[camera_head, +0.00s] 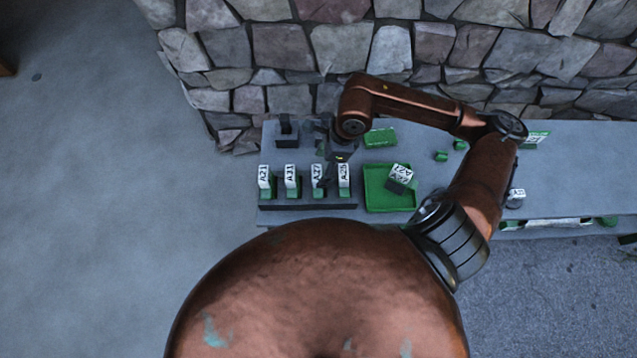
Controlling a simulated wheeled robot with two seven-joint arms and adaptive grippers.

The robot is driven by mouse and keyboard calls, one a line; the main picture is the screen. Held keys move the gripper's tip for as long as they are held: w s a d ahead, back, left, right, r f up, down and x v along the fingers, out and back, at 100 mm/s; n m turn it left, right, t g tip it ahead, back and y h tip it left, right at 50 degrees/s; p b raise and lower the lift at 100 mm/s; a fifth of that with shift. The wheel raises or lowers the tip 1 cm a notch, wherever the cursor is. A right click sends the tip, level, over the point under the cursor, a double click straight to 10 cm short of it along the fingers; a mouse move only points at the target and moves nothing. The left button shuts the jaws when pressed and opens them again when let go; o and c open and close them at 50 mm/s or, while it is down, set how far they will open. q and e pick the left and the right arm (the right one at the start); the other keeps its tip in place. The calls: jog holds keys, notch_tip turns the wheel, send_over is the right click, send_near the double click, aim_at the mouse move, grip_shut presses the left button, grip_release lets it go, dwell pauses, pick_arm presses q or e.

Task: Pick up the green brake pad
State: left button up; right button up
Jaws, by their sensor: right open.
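Several upright green pieces with white labels stand in a row in a dark rack (300,206) on the grey table; the leftmost labelled piece (264,181) shows clearly. I cannot tell from their looks which piece is the green brake pad. My right gripper (330,174) points down over the right end of this row, close to the two rightmost pieces, and partly hides them. It is open; I see nothing held. Whether its fingers touch a piece is too small to tell. My left gripper is out of view.
A green tray (374,202) right of the rack holds a tilted piece with a white label (401,173). A flat green item (381,138) and small green blocks (441,156) lie behind. A dark block (285,131) stands at the back left, before a stone wall (340,45).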

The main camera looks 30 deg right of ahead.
aim_at(319, 173)
jog(key=x, duration=0.4)
jog(key=shift+f, duration=0.3)
grip_shut()
dwell(0.6)
jog(key=shift+r, duration=0.1)
